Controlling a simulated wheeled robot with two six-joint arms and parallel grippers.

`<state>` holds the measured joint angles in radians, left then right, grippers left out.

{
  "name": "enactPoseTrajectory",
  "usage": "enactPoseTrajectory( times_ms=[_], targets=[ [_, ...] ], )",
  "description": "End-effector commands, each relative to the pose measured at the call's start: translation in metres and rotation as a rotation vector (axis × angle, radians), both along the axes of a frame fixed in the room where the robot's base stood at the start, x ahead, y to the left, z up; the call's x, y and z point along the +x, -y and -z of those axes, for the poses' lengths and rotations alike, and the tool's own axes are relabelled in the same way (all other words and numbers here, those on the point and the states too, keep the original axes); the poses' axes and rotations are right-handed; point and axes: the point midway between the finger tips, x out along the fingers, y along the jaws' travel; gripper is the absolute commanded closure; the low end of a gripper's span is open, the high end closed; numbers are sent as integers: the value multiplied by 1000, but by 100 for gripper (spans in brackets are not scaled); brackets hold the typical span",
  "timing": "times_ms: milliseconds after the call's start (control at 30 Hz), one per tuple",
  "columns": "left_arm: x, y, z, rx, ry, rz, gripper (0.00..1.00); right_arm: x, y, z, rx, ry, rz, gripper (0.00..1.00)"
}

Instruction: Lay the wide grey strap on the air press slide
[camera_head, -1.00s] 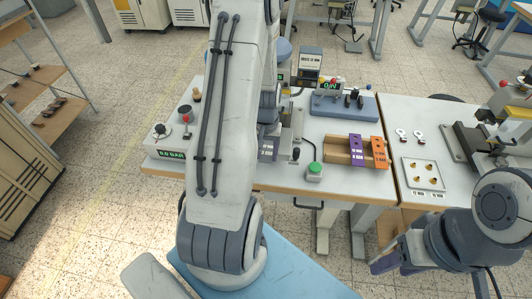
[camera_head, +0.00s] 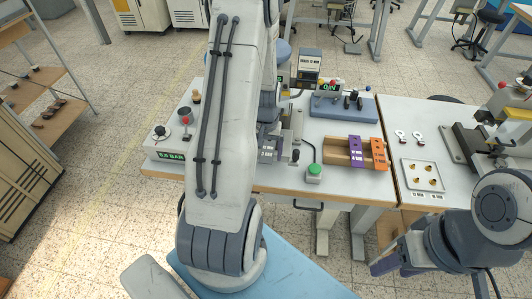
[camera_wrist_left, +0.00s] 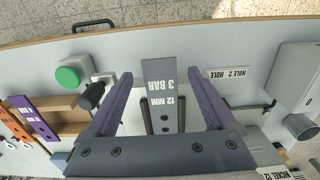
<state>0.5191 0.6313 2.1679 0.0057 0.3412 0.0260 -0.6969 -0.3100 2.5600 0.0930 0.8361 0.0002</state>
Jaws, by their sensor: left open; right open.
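The wide grey strap (camera_wrist_left: 161,72), marked 12 MM 3 BAR, lies flat in the left wrist view, with its hole end between the dark side rails of the air press slide (camera_wrist_left: 146,116). Its other end sticks out toward the table's front edge. My left gripper (camera_wrist_left: 160,80) is open, its purple fingers apart on both sides of the strap with visible gaps. In the head view the strap (camera_head: 268,152) shows partly beside my left arm, which hides much of the press. My right gripper (camera_head: 386,264) is open and empty, low at the right, beyond the table's front edge.
A green button (camera_head: 314,173) stands right of the strap. A wooden holder (camera_head: 337,152) bears a purple strap (camera_head: 356,150) and an orange strap (camera_head: 378,153). A pressure box (camera_head: 166,150) stands at the left. A plate with brass pieces (camera_head: 423,175) lies on the right table.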

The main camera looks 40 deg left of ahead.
Motion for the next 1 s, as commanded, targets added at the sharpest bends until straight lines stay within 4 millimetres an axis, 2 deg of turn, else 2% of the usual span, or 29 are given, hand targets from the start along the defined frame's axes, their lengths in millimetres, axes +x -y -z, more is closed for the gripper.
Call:
enactPoseTrajectory(
  times_ms=[500,700,1000],
  targets=[
    [1,-1,-88,3,4,0,11,0,0,10,0,0,-1,50],
    [0,0,-100,0,0,0,11,0,0,11,0,0,-1,50],
    [0,0,-101,0,0,0,11,0,0,10,0,0,-1,50]
  ],
)
